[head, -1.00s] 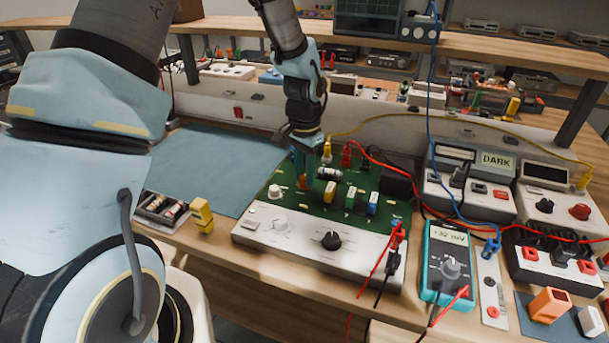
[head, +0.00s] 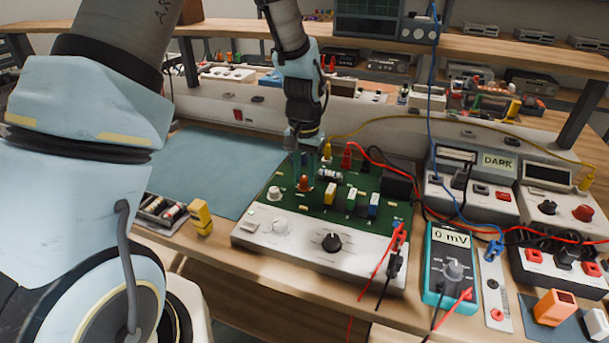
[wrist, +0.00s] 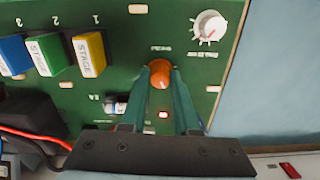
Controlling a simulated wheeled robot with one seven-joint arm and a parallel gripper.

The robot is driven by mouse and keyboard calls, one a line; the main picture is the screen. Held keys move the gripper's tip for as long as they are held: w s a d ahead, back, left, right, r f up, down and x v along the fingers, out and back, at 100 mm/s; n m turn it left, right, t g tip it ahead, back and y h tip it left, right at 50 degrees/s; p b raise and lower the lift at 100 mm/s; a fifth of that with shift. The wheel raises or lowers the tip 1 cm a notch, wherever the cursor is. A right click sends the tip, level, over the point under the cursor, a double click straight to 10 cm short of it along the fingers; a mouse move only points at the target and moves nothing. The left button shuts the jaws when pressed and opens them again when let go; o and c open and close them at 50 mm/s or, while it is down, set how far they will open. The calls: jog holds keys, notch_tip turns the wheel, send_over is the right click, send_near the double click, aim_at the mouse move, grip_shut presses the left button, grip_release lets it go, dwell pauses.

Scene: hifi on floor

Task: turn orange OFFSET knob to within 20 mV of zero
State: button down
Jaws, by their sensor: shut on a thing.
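The orange OFFSET knob (head: 304,184) stands on the green circuit board (head: 283,212). In the wrist view the orange knob (wrist: 160,74) sits between the tips of my gripper's two teal fingers. My gripper (wrist: 160,82) is shut on it, and it points down at the board from behind in the head view (head: 304,172). The teal multimeter (head: 436,286) at the front right reads 0 mV on its display (head: 451,238).
Yellow, green and blue stage blocks (wrist: 90,54) stand beside the knob. A white dial (wrist: 209,27) is near the board's edge. Red, yellow and blue leads cross the bench at right. A blue-grey mat (head: 205,165) lies clear at left.

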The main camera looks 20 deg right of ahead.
aim_at(304, 178)
jog(key=c, duration=0.6)
grip_release()
jog(key=shift+c, duration=0.2)
jog(key=shift+r, duration=0.1)
notch_tip(304, 178, up, 11)
jog(key=b, duration=0.2)
jog(key=shift+f, duration=0.2)
jog(key=s+a+f+n, duration=0.1)
jog(key=a+n, duration=0.3)
jog(key=a, duration=1.1)
jog(key=s+a+n+t, duration=0.1)
jog(key=s+a+n, duration=0.2)
jog(key=a, duration=1.2)
jog(key=shift+a+f+n+t, duration=0.2)
jog(key=shift+f+n+t, duration=0.15)
jog(key=shift+n, duration=0.25)
jog(key=shift+w, duration=0.1)
